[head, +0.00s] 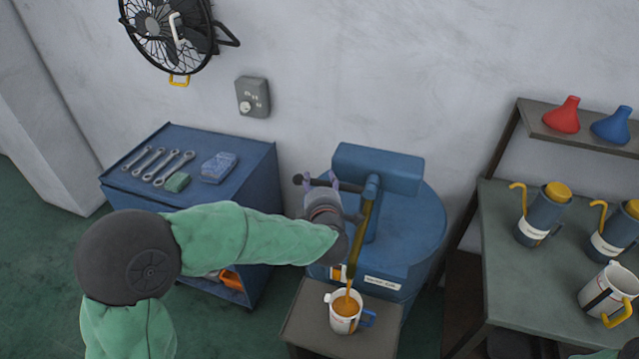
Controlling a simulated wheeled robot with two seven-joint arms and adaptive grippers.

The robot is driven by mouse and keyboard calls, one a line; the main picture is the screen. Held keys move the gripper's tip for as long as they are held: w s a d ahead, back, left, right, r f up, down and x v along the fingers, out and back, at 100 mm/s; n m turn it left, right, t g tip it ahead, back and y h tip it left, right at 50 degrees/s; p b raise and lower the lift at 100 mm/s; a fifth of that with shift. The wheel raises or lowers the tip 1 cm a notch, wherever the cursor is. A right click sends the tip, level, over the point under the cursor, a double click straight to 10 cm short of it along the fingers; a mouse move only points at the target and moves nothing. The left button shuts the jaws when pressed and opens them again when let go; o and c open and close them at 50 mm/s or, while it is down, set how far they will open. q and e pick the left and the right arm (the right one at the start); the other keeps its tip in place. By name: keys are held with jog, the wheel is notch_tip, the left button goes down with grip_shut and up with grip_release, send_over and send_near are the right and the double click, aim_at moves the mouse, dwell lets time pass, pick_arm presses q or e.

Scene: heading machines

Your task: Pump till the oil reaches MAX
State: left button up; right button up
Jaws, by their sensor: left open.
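The blue drum-shaped oil pump (420,225) stands against the wall, with a blue block on top and an upright spout pipe (366,215). Amber oil (349,287) runs from the spout into a white jug (341,324) with a blue handle. The jug stands upright on a small stand (306,325) in front of the pump. Oil shows inside it; its level against a MAX mark cannot be read. A dark pump lever with a round knob (298,179) sticks out left. My left gripper (335,181) is open at the lever, its fingers close around it. My right gripper is out of view.
A blue cabinet (255,165) with wrenches (160,165) and a blue cloth (219,167) stands left. At right, a grey bench (495,275) holds oil cans (541,215) and another white jug (608,292). Red (563,115) and blue funnels (611,125) stand on the shelf.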

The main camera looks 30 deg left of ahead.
pick_arm(q)
jog(key=shift+x, duration=0.85)
jog(key=shift+c, duration=0.2)
grip_shut()
jog(key=shift+d+r+m+t+y+p, duration=0.15)
jog(key=shift+r+m+t+y+p, duration=0.15)
jog(key=shift+r+m, duration=0.65)
jog(key=shift+d+r+m+t+y+p, duration=0.2)
jog(key=shift+r+m+y, duration=0.3)
jog(key=shift+r, duration=0.8)
jog(key=shift+o, duration=0.2)
grip_release()
